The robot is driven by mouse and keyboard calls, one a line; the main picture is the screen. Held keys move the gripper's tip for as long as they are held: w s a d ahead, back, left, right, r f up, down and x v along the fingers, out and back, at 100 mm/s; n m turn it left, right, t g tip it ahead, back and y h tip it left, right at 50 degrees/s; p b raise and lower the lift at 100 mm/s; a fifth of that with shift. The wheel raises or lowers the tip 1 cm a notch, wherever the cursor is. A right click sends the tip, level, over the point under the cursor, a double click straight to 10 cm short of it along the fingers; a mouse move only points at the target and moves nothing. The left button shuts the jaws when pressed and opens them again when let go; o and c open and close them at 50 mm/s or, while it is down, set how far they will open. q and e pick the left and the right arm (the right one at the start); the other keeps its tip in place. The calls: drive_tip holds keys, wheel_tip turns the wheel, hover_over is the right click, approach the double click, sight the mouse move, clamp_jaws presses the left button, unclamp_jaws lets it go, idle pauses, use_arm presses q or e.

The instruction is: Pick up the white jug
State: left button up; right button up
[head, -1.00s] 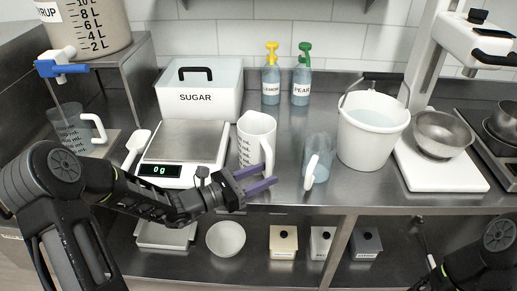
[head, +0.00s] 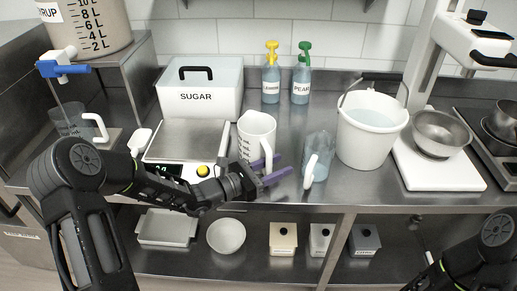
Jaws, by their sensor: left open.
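The white jug (head: 256,133) stands upright on the steel counter, right of the scale, with its handle on its front right side. My left gripper (head: 272,171) is open, with purple fingers in front of the jug, level with the lower part of its handle. The fingers partly cover the handle and the jug's lower front. I cannot tell whether they touch the handle. Only part of my right arm shows at the lower right; its gripper is out of view.
A clear jug (head: 318,158) stands just right of my left gripper. A white bucket (head: 370,134), a scale (head: 187,139) and a sugar box (head: 199,92) are around. Two spray bottles stand behind. A lower shelf (head: 200,262) holds a bowl and small boxes.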

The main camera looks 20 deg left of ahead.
use_arm(q)
drive_tip(key=shift+c, duration=0.2)
clamp_jaws()
idle(0.4)
idle(0.9)
